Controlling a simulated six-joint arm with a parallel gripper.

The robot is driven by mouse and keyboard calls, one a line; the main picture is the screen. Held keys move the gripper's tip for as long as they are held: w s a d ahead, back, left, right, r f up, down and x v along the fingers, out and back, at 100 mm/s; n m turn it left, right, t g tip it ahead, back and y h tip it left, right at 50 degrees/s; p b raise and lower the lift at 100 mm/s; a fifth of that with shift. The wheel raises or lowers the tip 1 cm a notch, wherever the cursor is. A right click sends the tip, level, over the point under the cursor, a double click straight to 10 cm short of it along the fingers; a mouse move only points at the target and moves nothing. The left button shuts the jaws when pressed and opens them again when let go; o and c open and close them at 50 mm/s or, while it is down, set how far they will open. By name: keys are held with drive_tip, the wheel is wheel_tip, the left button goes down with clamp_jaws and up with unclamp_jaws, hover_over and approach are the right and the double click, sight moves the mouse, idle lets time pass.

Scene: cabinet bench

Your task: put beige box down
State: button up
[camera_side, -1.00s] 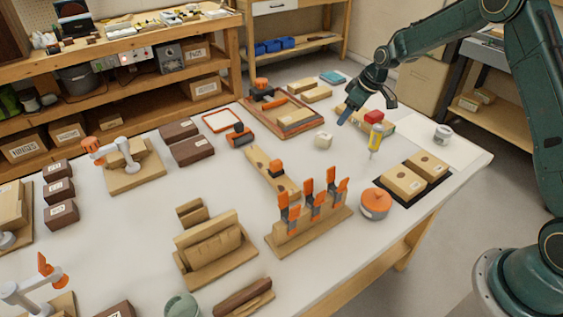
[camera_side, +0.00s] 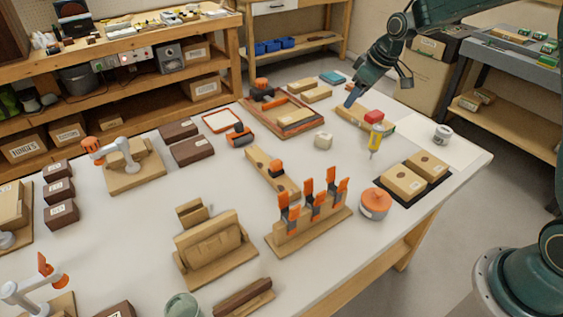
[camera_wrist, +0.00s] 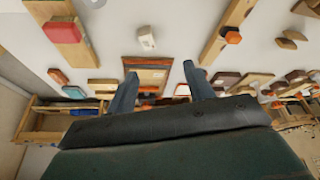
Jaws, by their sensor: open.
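A small beige box (camera_side: 323,140), a pale cube, sits flat on the white bench near its middle. It also shows in the wrist view (camera_wrist: 146,38), above and just left of centre, past my fingertips. My gripper (camera_side: 378,92) is above the back right part of the bench, up and right of the cube and clear of it. In the wrist view both fingers of my gripper (camera_wrist: 160,70) are spread apart with nothing held between them. Two larger beige boxes (camera_side: 403,181) (camera_side: 427,166) lie side by side on a black mat (camera_side: 407,201) at the right.
A wooden tray (camera_side: 262,120) is behind the cube. Orange clamps (camera_side: 310,192) stand up in front. Bare bench surrounds the cube.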

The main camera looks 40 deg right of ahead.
drive_tip(key=s+a+r+m, duration=0.1)
drive_tip(key=s+a+r, duration=0.2)
drive_tip(key=s+r, duration=0.35)
drive_tip(key=s+a+r+m+t+h, duration=0.1)
drive_tip(key=s+a+r, duration=0.15)
drive_tip(key=s, duration=0.75)
drive_tip(key=s+a+r+m, duration=0.1)
drive_tip(key=s+a+r, duration=0.1)
drive_tip(key=s+r, duration=0.45)
drive_tip(key=s+f, duration=0.3)
drive_tip(key=s, duration=0.8)
drive_tip(key=shift+a+f+m, duration=0.25)
drive_tip(key=shift+a+m, duration=0.1)
drive_tip(key=shift+m, duration=0.05)
